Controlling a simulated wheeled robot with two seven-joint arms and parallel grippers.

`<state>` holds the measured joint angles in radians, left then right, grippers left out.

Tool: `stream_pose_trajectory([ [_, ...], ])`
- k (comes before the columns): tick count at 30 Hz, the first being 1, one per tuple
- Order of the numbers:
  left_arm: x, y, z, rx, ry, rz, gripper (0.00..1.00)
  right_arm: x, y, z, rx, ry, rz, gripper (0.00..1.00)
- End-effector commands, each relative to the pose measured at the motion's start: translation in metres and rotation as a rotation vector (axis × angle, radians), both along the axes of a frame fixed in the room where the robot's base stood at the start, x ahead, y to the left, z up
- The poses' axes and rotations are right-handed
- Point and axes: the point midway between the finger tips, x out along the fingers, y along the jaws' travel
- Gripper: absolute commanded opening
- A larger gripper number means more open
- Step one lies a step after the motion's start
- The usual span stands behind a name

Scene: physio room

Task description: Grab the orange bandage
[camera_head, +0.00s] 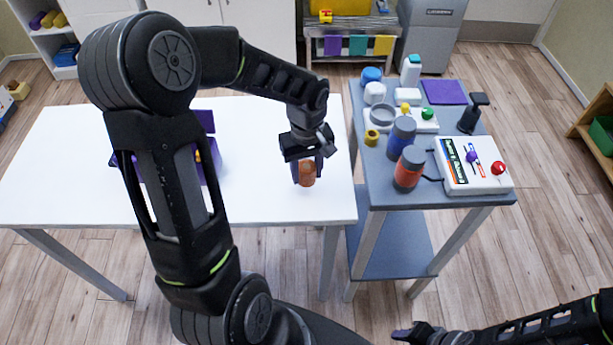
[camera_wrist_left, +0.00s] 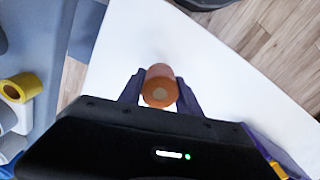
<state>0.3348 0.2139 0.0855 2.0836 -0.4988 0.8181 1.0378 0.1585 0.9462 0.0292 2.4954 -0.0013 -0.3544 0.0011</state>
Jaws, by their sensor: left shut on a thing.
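The orange bandage (camera_head: 306,174) is a small roll at the right end of the white table (camera_head: 262,200). In the left wrist view the orange bandage (camera_wrist_left: 160,86) sits between the two purple fingers, its round end facing the camera. My left gripper (camera_head: 306,168) points down and is shut on it; I cannot tell whether the roll touches the table. It also shows in the left wrist view as the left gripper (camera_wrist_left: 158,92). My right gripper (camera_head: 408,334) is low at the bottom right, apart from both tables; its finger opening is unclear.
A grey cart (camera_head: 385,185) stands right of the table with blue and red-banded cylinders, a yellow roll (camera_head: 371,137), a white device (camera_head: 472,165) and other items. A purple container (camera_head: 205,160) stands on the white table, partly behind my left arm. The table's front right is clear.

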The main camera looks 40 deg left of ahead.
Motion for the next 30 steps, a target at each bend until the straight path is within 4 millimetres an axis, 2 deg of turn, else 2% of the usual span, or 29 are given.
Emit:
stream_pose_trajectory([
  [6,0.001,0.0,0.044,0.001,-0.006,0.0,0.01,0.0,0.0,-0.004,0.0,0.0,0.0,0.36],
  [12,0.0,0.0,0.07,0.0,-0.002,0.0,0.01,0.0,0.0,-0.005,0.0,0.0,0.0,0.36],
  [30,0.0,0.0,0.073,0.0,0.0,0.0,0.01,0.0,0.0,-0.005,0.0,0.0,0.0,0.36],
])
